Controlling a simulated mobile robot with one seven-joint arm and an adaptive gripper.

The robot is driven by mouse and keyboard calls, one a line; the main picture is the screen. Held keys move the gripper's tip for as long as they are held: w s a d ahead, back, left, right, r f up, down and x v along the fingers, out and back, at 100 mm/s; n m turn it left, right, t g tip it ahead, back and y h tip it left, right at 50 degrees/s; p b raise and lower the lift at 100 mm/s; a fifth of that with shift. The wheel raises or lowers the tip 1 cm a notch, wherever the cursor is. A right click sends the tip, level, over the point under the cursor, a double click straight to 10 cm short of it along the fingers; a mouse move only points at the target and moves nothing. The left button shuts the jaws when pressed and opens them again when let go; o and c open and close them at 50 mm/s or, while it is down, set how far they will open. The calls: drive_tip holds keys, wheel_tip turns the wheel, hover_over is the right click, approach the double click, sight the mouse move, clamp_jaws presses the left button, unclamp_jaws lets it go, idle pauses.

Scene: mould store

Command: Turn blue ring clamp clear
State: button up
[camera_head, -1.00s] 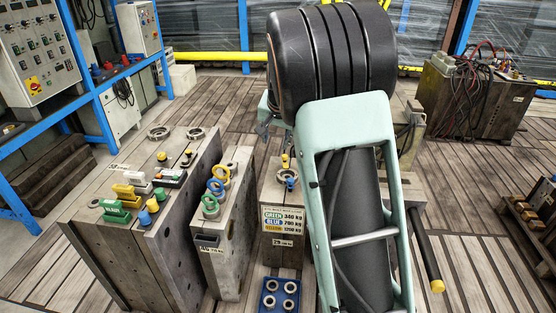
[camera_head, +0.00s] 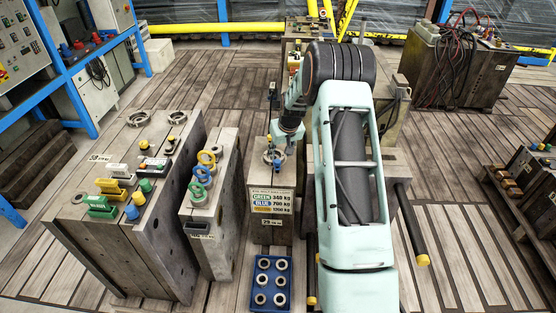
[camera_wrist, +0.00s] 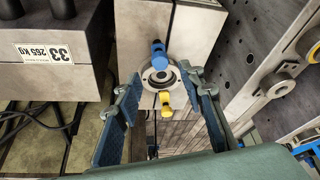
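The blue ring clamp (camera_wrist: 158,55) sits on the near-top edge of a grey metal ring (camera_wrist: 150,76) on a mould top in the wrist view. A yellow clamp (camera_wrist: 165,103) sits on the opposite edge of the ring. My gripper (camera_wrist: 160,80) is open and empty, its two blue-padded fingers spread on either side of the ring. In the head view my gripper (camera_head: 279,150) hangs above the mould (camera_head: 271,228) marked 29. The blue clamp shows small just below it (camera_head: 277,163). Contact between the fingers and the clamps cannot be made out.
A mould with coloured eyebolts (camera_head: 203,200) and a larger mould with coloured clamps (camera_head: 120,235) stand to the left. A blue tray (camera_head: 271,302) of rings lies in front. A block marked 33 (camera_wrist: 65,75) is close on the left in the wrist view.

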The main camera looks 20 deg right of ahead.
sight(278, 161)
drive_tip(key=x, duration=0.6)
drive_tip(key=shift+f, duration=0.1)
drive_tip(key=shift+b, duration=0.3)
clamp_jaws()
